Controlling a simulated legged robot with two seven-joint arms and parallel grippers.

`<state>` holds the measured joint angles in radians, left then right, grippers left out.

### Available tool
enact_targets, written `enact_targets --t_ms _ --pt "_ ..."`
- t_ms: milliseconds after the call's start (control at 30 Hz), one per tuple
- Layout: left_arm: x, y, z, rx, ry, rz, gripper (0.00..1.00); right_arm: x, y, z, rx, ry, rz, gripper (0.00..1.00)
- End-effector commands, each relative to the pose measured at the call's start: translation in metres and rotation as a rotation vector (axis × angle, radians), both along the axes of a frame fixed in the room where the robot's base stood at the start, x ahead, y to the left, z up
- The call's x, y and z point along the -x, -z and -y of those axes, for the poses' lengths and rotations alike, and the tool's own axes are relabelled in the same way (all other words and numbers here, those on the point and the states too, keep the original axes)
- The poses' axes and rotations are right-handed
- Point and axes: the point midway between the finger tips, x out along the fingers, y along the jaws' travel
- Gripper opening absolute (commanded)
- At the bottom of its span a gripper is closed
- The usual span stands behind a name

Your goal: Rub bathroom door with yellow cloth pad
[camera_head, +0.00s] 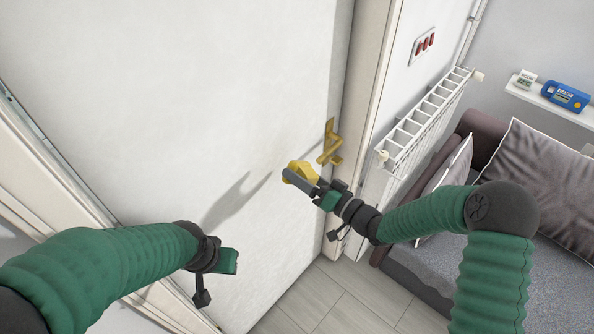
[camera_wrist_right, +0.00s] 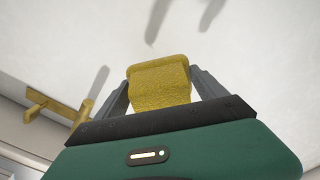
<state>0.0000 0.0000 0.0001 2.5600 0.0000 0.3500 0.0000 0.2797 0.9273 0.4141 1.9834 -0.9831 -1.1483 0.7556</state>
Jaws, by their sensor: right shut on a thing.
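The bathroom door (camera_head: 215,95) is a large white panel filling the left and middle of the head view, shut in its frame. It also fills the background of the right wrist view (camera_wrist_right: 250,70). Its brass handle (camera_head: 331,146) is at the right edge of the door. The yellow cloth pad (camera_wrist_right: 160,82) is held between the fingers of my right gripper (camera_head: 300,176), just left of and below the handle. I cannot tell whether the pad touches the door. My left gripper (camera_head: 228,262) is at the lower left in front of the door; its fingers cannot be made out.
A white radiator (camera_head: 425,120) is on the wall right of the door frame, below a red-buttoned switch plate (camera_head: 423,45). A grey sofa (camera_head: 425,265) with cushions stands at the right. A shelf (camera_head: 555,105) holds a blue device (camera_head: 566,95). Bare floor (camera_head: 345,300) shows below.

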Motion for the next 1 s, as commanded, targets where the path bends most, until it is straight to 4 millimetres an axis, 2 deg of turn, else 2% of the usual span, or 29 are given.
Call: enact_targets --t_ms 233,500,1000 --pt "0.0 -0.001 0.0 0.0 0.0 0.0 0.36 0.002 0.0 0.002 0.0 0.0 0.0 0.49" --pt "0.0 -0.007 0.0 0.0 0.0 0.0 0.36 0.017 -0.001 0.022 -0.001 0.001 0.0 0.49" --pt "0.0 -0.006 0.0 0.0 0.0 0.0 0.36 0.019 0.001 0.024 0.001 0.001 0.0 0.49"
